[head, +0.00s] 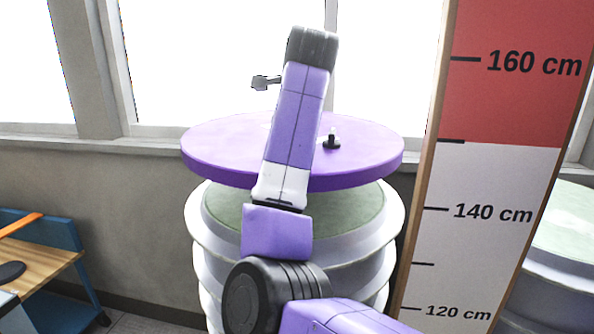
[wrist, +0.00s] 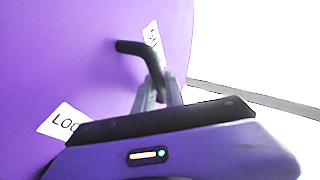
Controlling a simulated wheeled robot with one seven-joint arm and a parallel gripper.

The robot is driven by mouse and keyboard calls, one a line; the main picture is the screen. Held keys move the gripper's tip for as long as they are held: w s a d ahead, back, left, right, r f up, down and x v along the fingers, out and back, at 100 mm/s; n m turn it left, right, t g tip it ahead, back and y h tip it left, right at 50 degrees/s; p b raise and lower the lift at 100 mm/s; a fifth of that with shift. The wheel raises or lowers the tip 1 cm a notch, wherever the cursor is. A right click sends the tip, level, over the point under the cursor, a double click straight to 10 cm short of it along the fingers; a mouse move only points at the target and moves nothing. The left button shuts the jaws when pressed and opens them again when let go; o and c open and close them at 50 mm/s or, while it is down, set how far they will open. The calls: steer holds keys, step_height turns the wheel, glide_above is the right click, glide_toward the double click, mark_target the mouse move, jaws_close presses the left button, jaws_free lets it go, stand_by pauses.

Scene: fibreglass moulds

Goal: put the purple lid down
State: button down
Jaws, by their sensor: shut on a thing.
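The purple lid (head: 225,150) is a wide flat disc, roughly level, held above a pale ribbed drum (head: 215,235). A gap shows between the lid's front rim and the drum's greenish top (head: 345,212). In the wrist view the lid (wrist: 60,50) fills the left side, with white lettered labels and a black bent handle (wrist: 132,47). My gripper (wrist: 158,90) is shut on that handle. In the head view my arm covers the lid's middle and hides the gripper. A small black fitting (head: 331,143) stands on the lid just right of the arm.
A tall height board (head: 480,180) marked in centimetres stands close to the right of the drum. Another pale drum (head: 560,235) is partly visible behind it. A wooden-topped blue bench (head: 45,258) is at the left. A wall with windows is behind.

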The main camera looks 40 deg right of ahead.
step_height(320, 180, down, 14)
steer(key=b, duration=1)
steer(key=shift+b, duration=0.3)
steer(key=shift+r, duration=0.1)
steer(key=c, duration=1.4)
jaws_free()
steer(key=b+v, duration=0.1)
steer(key=v, duration=1.1)
steer(key=shift+b, duration=0.35)
steer(key=shift+s, duration=0.15)
